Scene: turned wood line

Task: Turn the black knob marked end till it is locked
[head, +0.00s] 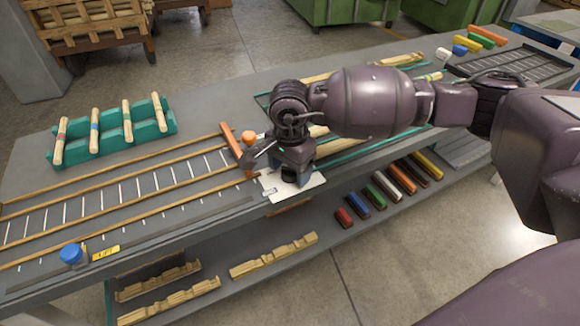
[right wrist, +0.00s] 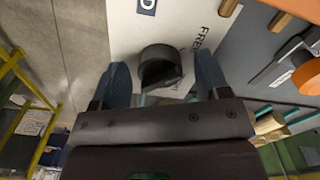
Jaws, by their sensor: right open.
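The black knob (right wrist: 160,66) shows in the right wrist view on a white plate (right wrist: 180,25). The plate bears the word FREE and a blue mark with a letter D, partly cut off by the frame. In the head view the white plate (head: 312,192) sits at the bench's front edge, and my gripper hides the knob. My right gripper (head: 291,170) points down over the plate. In the wrist view its two blue-grey fingers (right wrist: 160,72) are open, one on each side of the knob. I cannot tell whether they touch it. My left gripper is not in view.
An orange knob (head: 248,137) stands just left of my right gripper, by an orange bar (head: 234,148). A blue knob (head: 71,253) is at the front left. A green rack (head: 112,138) holds several turned sticks. Coloured blocks (head: 380,192) lie on the lower shelf.

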